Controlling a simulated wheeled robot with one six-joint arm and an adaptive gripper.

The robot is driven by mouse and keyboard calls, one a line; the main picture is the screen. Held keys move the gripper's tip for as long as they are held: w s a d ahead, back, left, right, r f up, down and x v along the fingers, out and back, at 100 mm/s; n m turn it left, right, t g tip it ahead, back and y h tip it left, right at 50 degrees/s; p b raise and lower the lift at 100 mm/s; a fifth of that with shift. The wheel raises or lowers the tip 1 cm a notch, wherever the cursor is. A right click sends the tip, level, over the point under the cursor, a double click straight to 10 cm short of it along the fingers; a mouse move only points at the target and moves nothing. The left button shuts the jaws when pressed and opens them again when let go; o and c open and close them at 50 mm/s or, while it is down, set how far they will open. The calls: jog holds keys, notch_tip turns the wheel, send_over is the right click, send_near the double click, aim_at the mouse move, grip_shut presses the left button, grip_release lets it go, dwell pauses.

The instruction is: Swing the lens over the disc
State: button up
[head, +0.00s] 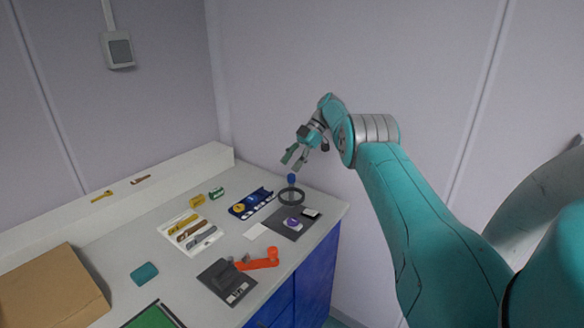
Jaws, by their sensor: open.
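The lens (281,199) shows as a dark ring at the back right of the worktop. A blue knob (291,179) stands up at its far side. A purple disc (292,223) with a pale centre lies on a dark grey mat (277,225), in front of the lens and apart from it in the picture. My gripper (293,159) is open and empty. It is in the air above the blue knob, with its fingers pointing down and a visible gap to the knob. Whether the lens has a hinged arm is too small to tell.
A small black block (311,213) lies on the mat. An orange arm-like part (262,260) and a dark grey device (226,282) are in front. A blue tray (250,203), a white board with strips (191,234) and a cardboard box (50,290) are leftward. Walls stand behind.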

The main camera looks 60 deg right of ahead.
jog(key=shift+r, duration=2.35)
